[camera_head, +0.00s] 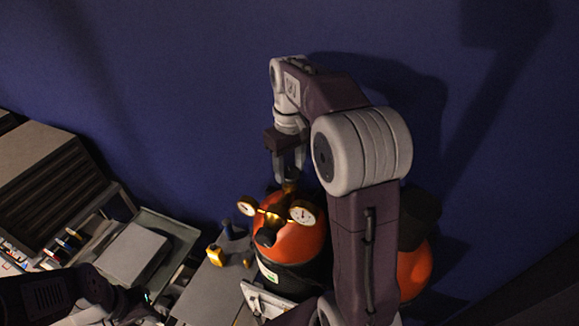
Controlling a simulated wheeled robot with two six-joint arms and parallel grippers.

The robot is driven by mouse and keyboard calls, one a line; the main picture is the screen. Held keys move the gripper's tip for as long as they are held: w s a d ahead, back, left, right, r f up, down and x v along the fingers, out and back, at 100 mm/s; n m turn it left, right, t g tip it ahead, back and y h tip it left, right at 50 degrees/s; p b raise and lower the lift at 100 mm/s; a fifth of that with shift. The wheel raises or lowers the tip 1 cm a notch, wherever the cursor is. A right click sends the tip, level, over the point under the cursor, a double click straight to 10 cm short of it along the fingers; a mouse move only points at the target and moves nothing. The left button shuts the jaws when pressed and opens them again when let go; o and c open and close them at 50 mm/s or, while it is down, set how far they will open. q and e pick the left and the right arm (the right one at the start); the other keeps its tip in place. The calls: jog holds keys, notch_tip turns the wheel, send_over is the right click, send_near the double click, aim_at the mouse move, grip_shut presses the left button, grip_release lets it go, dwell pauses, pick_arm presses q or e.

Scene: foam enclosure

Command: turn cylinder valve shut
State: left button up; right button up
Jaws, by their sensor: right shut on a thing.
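An orange and black gas cylinder (287,240) stands upright right of the picture's middle. Brass fittings and two round white gauges, a left one (246,206) and a right one (302,213), sit on its top. My right gripper (290,180) points down at the cylinder's top and is shut on the valve (290,187), which its fingers mostly hide. My left arm comes in at the bottom left; its dark wrist shows, but its fingers cannot be made out.
A second orange cylinder (413,270) stands behind my right arm, partly hidden. A grey surface (203,290) with small yellow (215,255) and blue (228,229) items lies left of the cylinder. A tray (173,226) and a slatted case (45,180) are farther left. A blue wall rises behind.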

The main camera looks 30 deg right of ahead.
aim_at(290, 172)
jog(key=m, duration=0.6)
jog(key=shift+s+f, duration=0.1)
jog(key=shift+m, duration=0.5)
jog(key=o, duration=1.4)
jog(key=shift+c, duration=0.2)
jog(key=shift+r, duration=0.4)
notch_tip(290, 172, up, 8)
jog(key=shift+r, duration=0.15)
